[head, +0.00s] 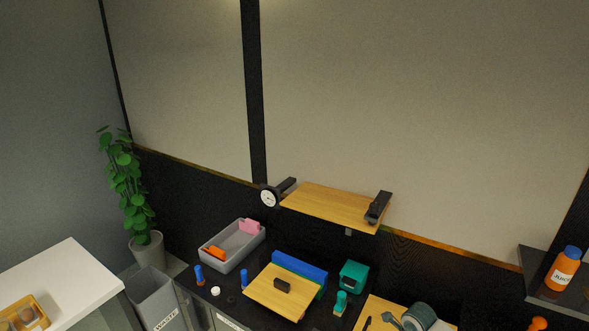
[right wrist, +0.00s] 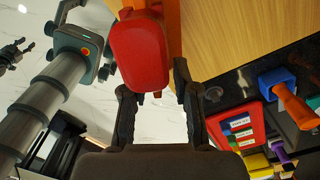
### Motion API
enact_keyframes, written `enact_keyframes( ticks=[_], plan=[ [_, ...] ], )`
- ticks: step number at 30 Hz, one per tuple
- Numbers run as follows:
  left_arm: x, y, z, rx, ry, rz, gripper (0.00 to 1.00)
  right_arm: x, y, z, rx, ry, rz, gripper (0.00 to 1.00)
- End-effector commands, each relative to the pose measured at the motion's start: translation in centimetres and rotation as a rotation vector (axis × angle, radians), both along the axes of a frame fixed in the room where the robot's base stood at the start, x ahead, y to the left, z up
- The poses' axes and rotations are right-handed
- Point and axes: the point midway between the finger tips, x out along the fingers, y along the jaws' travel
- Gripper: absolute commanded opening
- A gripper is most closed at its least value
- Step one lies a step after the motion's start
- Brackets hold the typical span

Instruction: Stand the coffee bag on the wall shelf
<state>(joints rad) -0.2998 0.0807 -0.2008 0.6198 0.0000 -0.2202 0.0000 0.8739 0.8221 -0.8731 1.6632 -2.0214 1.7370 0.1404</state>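The wooden wall shelf (head: 325,205) is mounted on the dark lower wall in the middle of the head view. A black item (head: 378,206) sits at its right end, and most of its top is bare. I cannot pick out the coffee bag in either view. In the right wrist view my right gripper (right wrist: 155,88) has its two dark fingers apart. A red rounded object (right wrist: 140,50) shows at the fingertips, with an orange part beside it; I cannot tell what it is or whether it touches them. My left gripper is in neither view.
A round clock (head: 268,197) is at the shelf's left end. Below on the dark counter are a grey bin (head: 212,262), a wooden board (head: 262,297) and a teal box (head: 353,275). A juice bottle (head: 562,268) stands on a ledge at right. A potted plant (head: 147,250) is at left.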

Motion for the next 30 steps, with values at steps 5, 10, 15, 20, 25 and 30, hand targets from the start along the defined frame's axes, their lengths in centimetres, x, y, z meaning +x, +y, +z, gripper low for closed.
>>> enact_keyframes(
  ticks=[5, 10, 15, 20, 25, 30],
  plan=[
    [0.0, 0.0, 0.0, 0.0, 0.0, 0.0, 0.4, 0.0, 0.0, 0.1, 0.0, 0.0, 0.001, 0.07],
    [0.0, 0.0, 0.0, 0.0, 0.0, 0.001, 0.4, 0.0, -0.1, 0.0, 0.001, 0.0, 0.0, 0.0],
    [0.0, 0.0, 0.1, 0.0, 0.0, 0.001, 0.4, 0.0, -0.1, 0.0, 0.001, 0.0, 0.0, 0.0],
    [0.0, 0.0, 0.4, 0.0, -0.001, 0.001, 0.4, 0.0, -0.1, 0.5, 0.001, 0.0, 0.0, 0.0],
    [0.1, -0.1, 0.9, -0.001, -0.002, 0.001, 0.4, 0.0, -0.1, 1.3, 0.001, -0.002, 0.0, 0.0],
    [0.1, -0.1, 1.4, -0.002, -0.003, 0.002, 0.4, 0.0, 0.0, 2.1, 0.001, -0.003, 0.0, 0.0]
  ],
)
